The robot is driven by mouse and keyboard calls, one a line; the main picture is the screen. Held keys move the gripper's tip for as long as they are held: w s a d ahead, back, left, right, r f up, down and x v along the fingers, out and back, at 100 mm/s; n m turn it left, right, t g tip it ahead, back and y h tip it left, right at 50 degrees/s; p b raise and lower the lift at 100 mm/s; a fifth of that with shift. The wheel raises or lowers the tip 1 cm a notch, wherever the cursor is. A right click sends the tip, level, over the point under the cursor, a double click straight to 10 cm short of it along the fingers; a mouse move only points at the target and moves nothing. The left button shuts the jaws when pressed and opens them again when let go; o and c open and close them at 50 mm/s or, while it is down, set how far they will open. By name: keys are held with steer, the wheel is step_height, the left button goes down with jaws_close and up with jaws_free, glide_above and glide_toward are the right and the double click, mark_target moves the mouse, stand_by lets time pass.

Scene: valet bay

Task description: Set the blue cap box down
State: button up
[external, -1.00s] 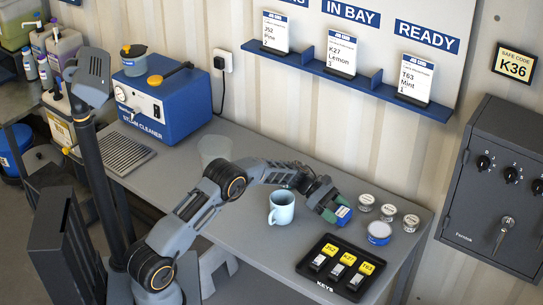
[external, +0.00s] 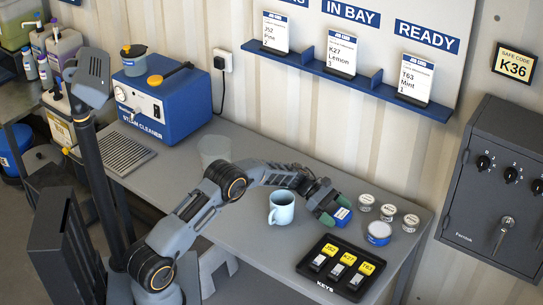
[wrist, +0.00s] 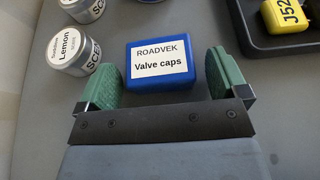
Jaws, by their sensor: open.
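The blue cap box (wrist: 160,86), labelled "ROADVEK Valve caps", lies flat on the grey table (wrist: 188,22) in the wrist view. It also shows in the external view (external: 342,215), partly hidden by my gripper. My gripper (wrist: 172,78) is open, with one green finger on each side of the box. A gap shows between the box and the right finger; the left finger is very close to it. In the external view my gripper (external: 330,211) is low over the table.
Scent tins (external: 388,212) stand just right of the box, with a blue-rimmed tin (external: 379,233) in front. A light blue mug (external: 281,208) is on the left. A black key tray (external: 310,282) with yellow-tagged keys lies at the front.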

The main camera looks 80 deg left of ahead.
steer(key=shift+r, duration=0.25)
steer(key=b+v, duration=0.1)
steer(key=v, duration=1.1)
steer(key=shift+b, duration=0.35)
steer(key=shift+w+d+r, duration=0.15)
steer(key=shift+r, duration=0.2)
steer(key=s+d+r+m+g+y, duration=0.25)
steer(key=d+r+m, duration=0.3)
steer(key=d, duration=0.45)
steer(key=s+d+r+m+g+y, duration=0.1)
steer(key=s+d+r+m+g, duration=0.4)
steer(key=d, duration=0.6)
steer(key=s+d+f+m+t+y, duration=0.1)
steer(key=s+d+m+y, duration=0.2)
steer(key=s+d+m, duration=0.2)
steer(key=s+d+f+m+t+y, duration=0.1)
steer(key=s+d+m+y, duration=0.2)
steer(key=s+d+m, duration=0.3)
steer(key=s+m, duration=0.5)
steer(key=s, duration=0.1)
steer(key=shift+s+d+f, duration=0.15)
steer(key=shift+s+d, duration=0.05)
steer(key=shift+s, duration=0.1)
